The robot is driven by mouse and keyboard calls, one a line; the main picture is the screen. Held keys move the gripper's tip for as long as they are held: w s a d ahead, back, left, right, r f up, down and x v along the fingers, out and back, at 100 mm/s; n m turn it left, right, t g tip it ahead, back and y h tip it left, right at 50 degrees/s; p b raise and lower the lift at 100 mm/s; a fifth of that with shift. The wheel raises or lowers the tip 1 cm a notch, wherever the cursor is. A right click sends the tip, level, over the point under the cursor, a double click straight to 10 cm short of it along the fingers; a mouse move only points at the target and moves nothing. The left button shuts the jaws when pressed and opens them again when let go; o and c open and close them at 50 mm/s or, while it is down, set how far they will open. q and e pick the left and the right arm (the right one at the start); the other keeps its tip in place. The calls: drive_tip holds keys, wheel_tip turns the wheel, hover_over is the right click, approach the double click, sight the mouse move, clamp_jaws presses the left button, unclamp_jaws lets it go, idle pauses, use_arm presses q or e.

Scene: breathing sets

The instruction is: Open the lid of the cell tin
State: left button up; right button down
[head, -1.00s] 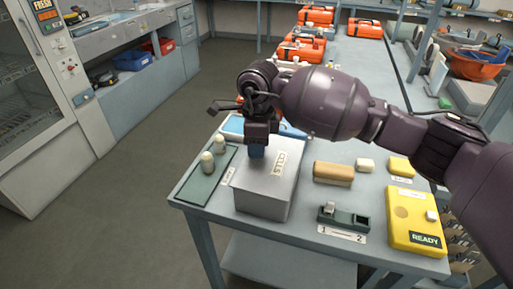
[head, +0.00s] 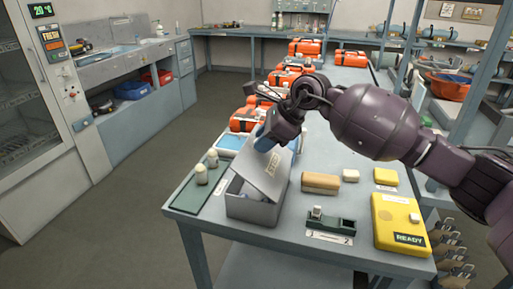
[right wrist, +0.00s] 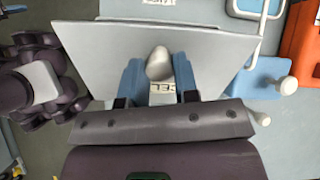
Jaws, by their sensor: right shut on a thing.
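The cell tin (head: 252,210) is a grey metal box near the front left of the table. Its lid (head: 262,178), marked CELLS, is tilted up with its left side raised, and a gap shows part of the inside. The contents are mostly hidden. My right gripper (head: 266,140) is at the lid's raised upper part. In the right wrist view, its blue fingers (right wrist: 158,78) are shut on the pale lid knob (right wrist: 158,62), with the lid plate (right wrist: 100,45) around it. My left gripper is not in view.
Two pale cylinders (head: 207,166) stand on a green mat (head: 190,196) left of the tin. A tan block (head: 320,182), a small dark green holder (head: 331,222) and a yellow READY case (head: 399,222) are to its right. Orange cases (head: 285,76) line the back.

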use_arm(q)
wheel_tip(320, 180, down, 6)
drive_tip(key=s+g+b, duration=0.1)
drive_tip(key=b, duration=0.5)
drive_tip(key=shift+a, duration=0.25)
use_arm(e)
drive_tip(key=s+d+t+y, duration=0.3)
drive_tip(key=d+y, duration=0.6)
drive_tip(key=d, duration=0.2)
drive_tip(key=shift+s+r+y, duration=0.15)
drive_tip(key=shift+s+y, duration=0.05)
drive_tip(key=shift+y, duration=0.2)
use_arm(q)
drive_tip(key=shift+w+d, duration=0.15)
use_arm(e)
drive_tip(key=c, duration=0.9)
unclamp_jaws()
drive_tip(key=shift+o, duration=0.2)
drive_tip(key=v, duration=1)
drive_tip(key=shift+s+d, duration=0.25)
drive_tip(key=shift+d, duration=0.1)
